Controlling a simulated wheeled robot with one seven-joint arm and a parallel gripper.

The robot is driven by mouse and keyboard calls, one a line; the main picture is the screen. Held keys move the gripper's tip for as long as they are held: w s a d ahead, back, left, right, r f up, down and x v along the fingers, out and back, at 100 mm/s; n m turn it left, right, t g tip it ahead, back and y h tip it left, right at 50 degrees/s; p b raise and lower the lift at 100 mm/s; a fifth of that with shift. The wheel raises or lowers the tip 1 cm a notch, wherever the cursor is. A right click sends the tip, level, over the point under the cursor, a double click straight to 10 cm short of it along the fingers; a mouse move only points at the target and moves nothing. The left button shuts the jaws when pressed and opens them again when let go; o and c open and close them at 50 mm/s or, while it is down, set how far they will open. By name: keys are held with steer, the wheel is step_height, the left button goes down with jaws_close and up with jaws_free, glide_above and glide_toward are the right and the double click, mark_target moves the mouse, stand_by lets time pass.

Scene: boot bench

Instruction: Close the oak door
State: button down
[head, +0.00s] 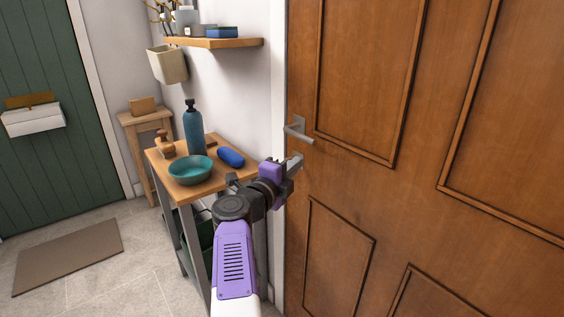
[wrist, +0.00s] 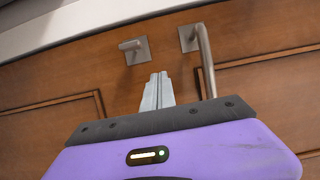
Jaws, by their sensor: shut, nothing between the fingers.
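The oak door (head: 385,150) is a brown panelled door filling the right of the head view; it also fills most of the wrist view (wrist: 255,55). Its metal lever handle (head: 299,132) is near its left edge, and the handle also shows in the wrist view (wrist: 205,60). A small metal turn-knob (wrist: 133,47) sits beside the handle there. My gripper (head: 297,160) is just below the handle, shut and empty. Its fingertips (wrist: 158,78) point at the door between knob and handle; I cannot tell whether they touch. The door's edge lies along the white frame; I cannot tell if a gap remains.
A wooden bench (head: 155,158) left of my arm holds a teal bowl (head: 190,170), a blue bottle (head: 193,132), a brush (head: 166,147) and a blue case (head: 231,157). A shelf (head: 225,43) hangs above. A mat (head: 68,256) lies by the green door (head: 45,90).

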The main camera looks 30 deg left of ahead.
steer(key=s+a+p, duration=0.2)
steer(key=s+a, duration=0.1)
steer(key=s, duration=0.5)
steer(key=shift+s+a+f, duration=0.15)
steer(key=shift+s+a, duration=0.2)
steer(key=shift+a, duration=0.05)
steer(key=shift+a, duration=0.1)
